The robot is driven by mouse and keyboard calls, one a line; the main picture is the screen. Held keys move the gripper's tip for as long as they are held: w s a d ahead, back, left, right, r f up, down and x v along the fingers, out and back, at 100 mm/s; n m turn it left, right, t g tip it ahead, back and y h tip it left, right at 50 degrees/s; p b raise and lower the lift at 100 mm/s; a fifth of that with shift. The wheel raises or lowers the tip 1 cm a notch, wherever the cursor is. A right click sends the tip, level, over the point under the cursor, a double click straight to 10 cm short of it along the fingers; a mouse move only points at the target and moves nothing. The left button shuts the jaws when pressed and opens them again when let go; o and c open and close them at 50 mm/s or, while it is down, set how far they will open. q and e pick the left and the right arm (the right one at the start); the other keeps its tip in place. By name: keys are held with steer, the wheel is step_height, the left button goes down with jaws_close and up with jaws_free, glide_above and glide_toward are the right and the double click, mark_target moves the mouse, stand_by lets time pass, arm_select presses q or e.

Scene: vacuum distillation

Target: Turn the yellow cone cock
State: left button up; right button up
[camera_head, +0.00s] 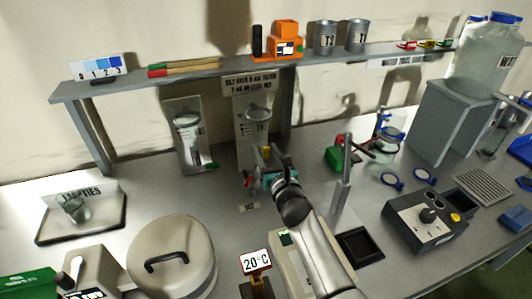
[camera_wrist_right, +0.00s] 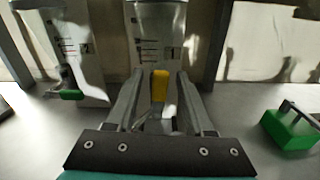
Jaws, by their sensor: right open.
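The yellow cone cock (camera_wrist_right: 160,85) stands upright between the two fingers of my right gripper (camera_wrist_right: 159,78) in the right wrist view. The fingers are open, with a gap on each side of it. In the head view my right gripper (camera_head: 262,170) is at the foot of the middle glass apparatus (camera_head: 257,115), which hangs before a grey board. The cock shows there as a small yellow spot (camera_head: 266,150). Glass below the cock is partly hidden by the gripper. My left gripper is not in view.
Another glass apparatus (camera_head: 188,125) with a green cock (camera_wrist_right: 71,95) stands to the left. A green block (camera_head: 333,157) with a grey post is to the right. A shelf (camera_head: 210,68) crosses above. A pot (camera_head: 172,255) and a 20°C sign (camera_head: 256,261) stand in front.

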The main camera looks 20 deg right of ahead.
steer(key=shift+c, duration=0.3)
jaws_close()
stand_by(0.3)
